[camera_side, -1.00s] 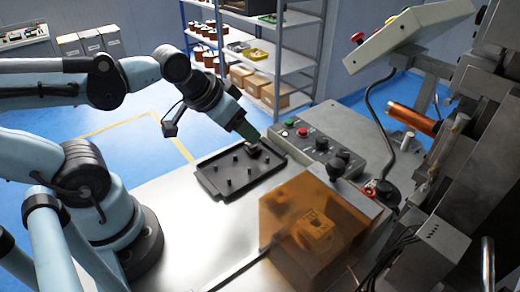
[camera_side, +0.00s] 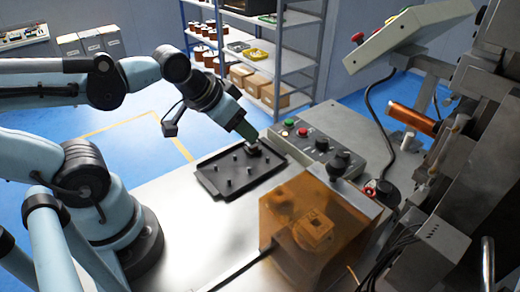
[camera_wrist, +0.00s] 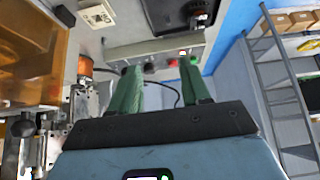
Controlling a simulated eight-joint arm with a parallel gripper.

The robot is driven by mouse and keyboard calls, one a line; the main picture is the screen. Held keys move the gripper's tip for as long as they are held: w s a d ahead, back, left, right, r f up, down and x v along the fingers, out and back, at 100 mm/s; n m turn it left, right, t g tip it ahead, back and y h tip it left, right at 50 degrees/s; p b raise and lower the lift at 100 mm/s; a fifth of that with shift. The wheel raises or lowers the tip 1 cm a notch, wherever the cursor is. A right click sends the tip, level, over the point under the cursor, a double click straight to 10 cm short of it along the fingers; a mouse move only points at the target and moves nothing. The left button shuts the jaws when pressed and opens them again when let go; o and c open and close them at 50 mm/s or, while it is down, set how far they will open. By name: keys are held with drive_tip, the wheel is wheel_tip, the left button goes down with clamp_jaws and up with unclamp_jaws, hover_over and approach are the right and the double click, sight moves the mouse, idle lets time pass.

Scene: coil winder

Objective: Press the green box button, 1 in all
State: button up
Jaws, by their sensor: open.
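The control box (camera_side: 322,148) stands on the bench right of the tray in the side view. Its green button (camera_side: 289,122) is at the far end, beside a red button (camera_side: 302,132) and black knobs. In the wrist view the green button (camera_wrist: 194,60) shows near the tip of the right finger, with the red button (camera_wrist: 172,62) between the fingers. My gripper (camera_side: 250,138) is above the far end of the black tray, left of the box and apart from the button. In the wrist view its green fingers (camera_wrist: 160,78) are spread, with nothing held.
The black tray (camera_side: 207,181) with several pegs lies beside the box. An orange transparent cover (camera_side: 285,222) stands at the front. The winder with an orange coil (camera_side: 411,118) is at right, below a tilted panel (camera_side: 408,33) with coloured buttons. Shelves (camera_side: 318,50) stand behind.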

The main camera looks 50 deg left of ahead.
clamp_jaws()
idle(1.4)
